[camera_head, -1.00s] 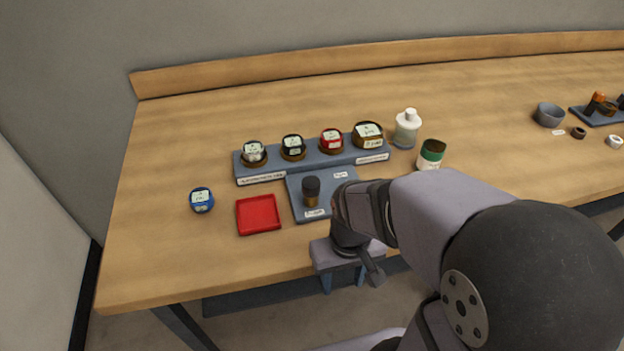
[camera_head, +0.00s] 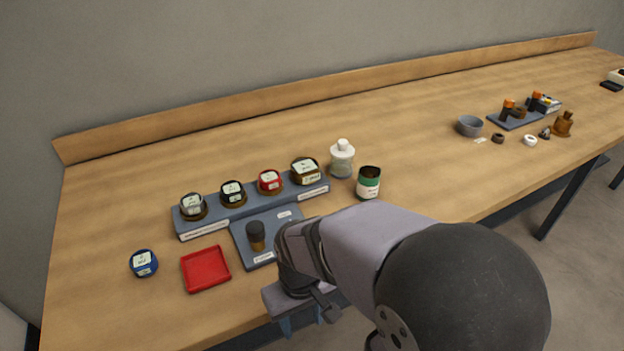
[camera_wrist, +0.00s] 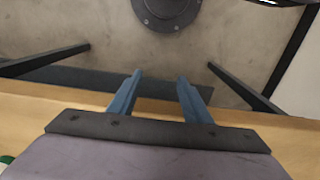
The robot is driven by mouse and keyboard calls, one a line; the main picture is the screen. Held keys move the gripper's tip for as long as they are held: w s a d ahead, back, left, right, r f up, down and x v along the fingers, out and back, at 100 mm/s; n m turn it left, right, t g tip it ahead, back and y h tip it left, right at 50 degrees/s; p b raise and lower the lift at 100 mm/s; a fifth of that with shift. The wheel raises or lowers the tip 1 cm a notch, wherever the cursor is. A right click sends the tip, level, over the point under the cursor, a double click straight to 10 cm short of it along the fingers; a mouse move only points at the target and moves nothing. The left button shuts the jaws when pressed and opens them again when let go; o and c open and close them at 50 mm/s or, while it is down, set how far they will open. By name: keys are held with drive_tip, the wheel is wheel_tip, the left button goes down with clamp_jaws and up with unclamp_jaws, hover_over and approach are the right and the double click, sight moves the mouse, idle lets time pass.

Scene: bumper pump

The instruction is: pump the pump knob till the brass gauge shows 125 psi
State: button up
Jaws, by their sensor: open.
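The pump knob (camera_head: 256,235) is a black cap on a brass-coloured stem. It stands upright on a blue-grey base plate (camera_head: 250,256) near the front of the table. The gauge with a brass-brown body (camera_head: 305,170) is at the right end of the gauge rack (camera_head: 208,226); its pale face is too small to read. My gripper (camera_head: 302,326) is at the table's front edge, in front and slightly right of the knob, apart from it.
Silver (camera_head: 193,206), black (camera_head: 232,193) and red (camera_head: 269,182) gauges share the rack. A blue gauge (camera_head: 143,263) and a red tray (camera_head: 205,269) lie left of the plate. A white-capped bottle (camera_head: 342,160) and a green-banded jar (camera_head: 368,183) stand right of the rack.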

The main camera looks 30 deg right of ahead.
drive_tip(key=shift+c, duration=0.7)
clamp_jaws()
idle(0.9)
